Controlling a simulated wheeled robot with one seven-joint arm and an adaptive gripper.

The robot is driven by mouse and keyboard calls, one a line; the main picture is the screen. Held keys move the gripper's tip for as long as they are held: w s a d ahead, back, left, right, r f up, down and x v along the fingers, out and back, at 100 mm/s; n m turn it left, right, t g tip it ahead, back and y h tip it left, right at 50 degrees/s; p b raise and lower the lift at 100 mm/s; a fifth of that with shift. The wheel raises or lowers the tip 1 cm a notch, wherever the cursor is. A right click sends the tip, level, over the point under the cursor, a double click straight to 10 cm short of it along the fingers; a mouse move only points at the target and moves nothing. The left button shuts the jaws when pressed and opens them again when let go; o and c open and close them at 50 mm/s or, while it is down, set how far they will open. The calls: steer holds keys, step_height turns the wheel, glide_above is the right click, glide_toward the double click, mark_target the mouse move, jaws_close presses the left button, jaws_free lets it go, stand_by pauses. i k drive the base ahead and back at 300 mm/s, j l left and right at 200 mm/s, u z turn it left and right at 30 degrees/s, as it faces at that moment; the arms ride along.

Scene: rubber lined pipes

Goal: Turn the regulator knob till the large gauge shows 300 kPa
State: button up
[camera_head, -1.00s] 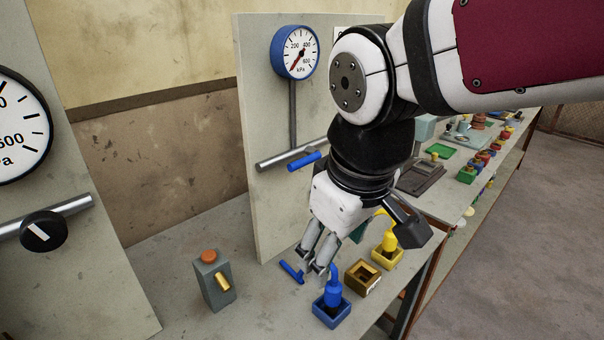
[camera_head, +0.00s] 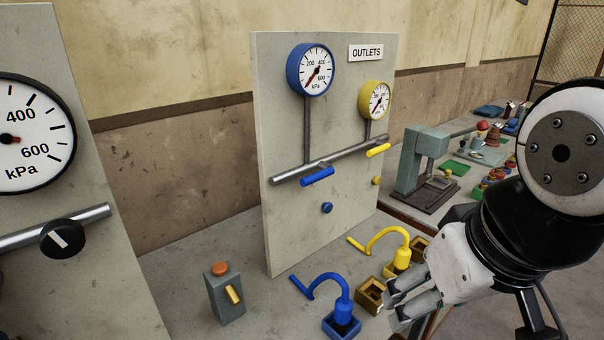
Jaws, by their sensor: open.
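The large gauge (camera_head: 30,135) is cut off by the left edge of the head view. Its 400, 600 and kPa marks show; the needle shows only as a red piece near the hub, so its reading cannot be told. The black regulator knob (camera_head: 62,239) with a white line sits on a grey pipe below the gauge. My gripper (camera_head: 392,303) is open and empty at the lower right, over the bench front near a wooden box, far to the right of the knob.
A grey box with an orange button (camera_head: 219,269) stands between the panels. The outlets panel (camera_head: 280,225) carries a blue gauge (camera_head: 310,69) and a yellow gauge (camera_head: 373,100). A green press (camera_head: 425,160) stands behind.

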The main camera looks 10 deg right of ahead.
mark_target(63, 238)
steer(key=k, duration=0.5)
steer(key=u, duration=1.35)
